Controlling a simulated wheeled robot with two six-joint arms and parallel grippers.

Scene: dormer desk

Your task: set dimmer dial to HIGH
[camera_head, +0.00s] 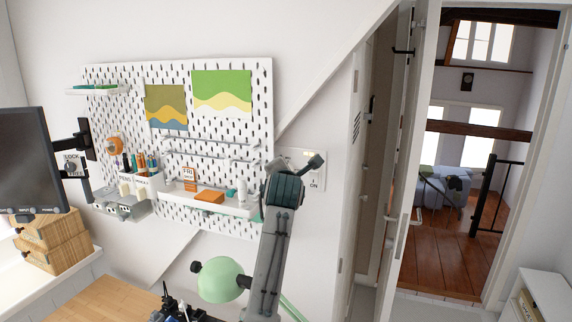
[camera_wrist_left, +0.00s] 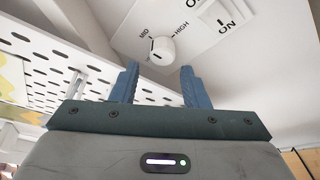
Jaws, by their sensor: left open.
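The dimmer dial (camera_wrist_left: 162,50) is a white round knob on a white wall plate (camera_wrist_left: 185,38), with MID and HIGH printed around it. A dark mark on the knob's left side seems to face MID; HIGH is to its upper right. My left gripper (camera_wrist_left: 160,84) is open in the left wrist view, its two blue fingers apart and empty. The dial shows just beyond the fingertips, between their lines; contact is not visible. In the head view my left gripper (camera_head: 308,170) is at the plate (camera_head: 305,158) and hides the dial. My right gripper is not in view.
An ON switch (camera_wrist_left: 216,14) sits right of the dial. A white pegboard (camera_head: 220,140) with shelves is close on the left. A green lamp (camera_head: 221,280) stands below, beside my arm. The sloped ceiling edge and an open doorway (camera_head: 470,190) are on the right.

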